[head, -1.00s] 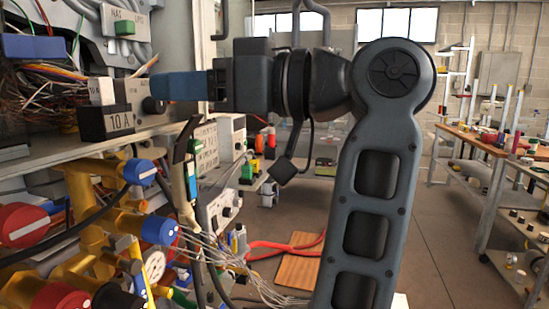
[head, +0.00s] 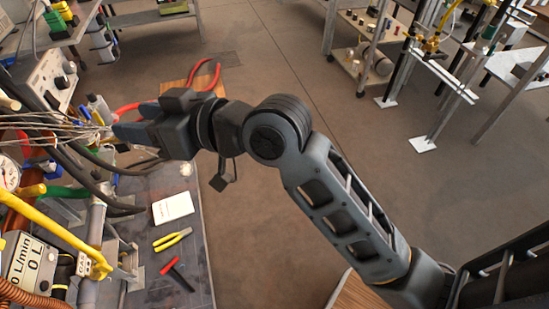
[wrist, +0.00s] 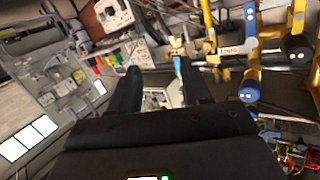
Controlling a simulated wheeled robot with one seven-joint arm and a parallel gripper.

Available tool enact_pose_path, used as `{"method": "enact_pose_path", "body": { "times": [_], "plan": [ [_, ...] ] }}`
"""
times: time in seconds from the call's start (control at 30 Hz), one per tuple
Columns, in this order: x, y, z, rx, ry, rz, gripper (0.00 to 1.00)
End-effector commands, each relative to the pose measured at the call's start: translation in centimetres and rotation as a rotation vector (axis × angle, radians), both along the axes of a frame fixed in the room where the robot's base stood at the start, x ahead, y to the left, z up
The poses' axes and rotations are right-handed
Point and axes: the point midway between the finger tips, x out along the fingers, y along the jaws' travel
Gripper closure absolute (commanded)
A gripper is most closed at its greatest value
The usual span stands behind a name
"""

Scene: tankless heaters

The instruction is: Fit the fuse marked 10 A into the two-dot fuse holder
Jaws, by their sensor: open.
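My gripper (head: 118,131) is at the left of the head view, beside a bundle of thin pale wires. In the wrist view my gripper (wrist: 158,82) shows two dark fingers spread apart, with nothing clearly held between them. I cannot make out the fuse marked 10 A or the two-dot fuse holder in either view now. A blue round end (wrist: 250,95) on yellow pipework, with small pale marks, is right of the fingers in the wrist view; I cannot tell its dot count.
Yellow pliers (head: 172,239), a red-handled tool (head: 175,270) and a white card (head: 173,207) lie on a grey surface at the lower left. Black hoses and yellow pipes (head: 55,235) crowd the left. Open floor (head: 270,85) lies beyond and right of my arm.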

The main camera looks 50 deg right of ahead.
Motion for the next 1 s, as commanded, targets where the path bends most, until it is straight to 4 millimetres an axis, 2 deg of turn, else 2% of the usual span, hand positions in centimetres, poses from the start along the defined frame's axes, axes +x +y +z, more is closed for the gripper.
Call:
{"method": "enact_pose_path", "body": {
  "times": [0.03, 0.2, 0.33, 0.5, 0.63, 0.8, 0.9, 1.0],
  "plan": [
    [-1.6, -0.9, -2.1, -0.011, 0.02, -0.033, 0.52],
    [-6.8, -3.3, -6.7, -0.044, 0.042, -0.127, 0.52],
    [-11.4, -4.8, -9.3, -0.072, 0.053, -0.187, 0.52],
    [-17.8, -6.0, -11.4, -0.11, 0.062, -0.245, 0.52],
    [-22.8, -6.4, -12.0, -0.134, 0.066, -0.277, 0.52],
    [-29.1, -6.2, -11.6, -0.158, 0.071, -0.301, 0.52],
    [-31.9, -5.8, -10.9, -0.164, 0.07, -0.309, 0.52],
    [-33.8, -5.4, -10.2, -0.168, 0.069, -0.31, 0.52]
  ]
}}
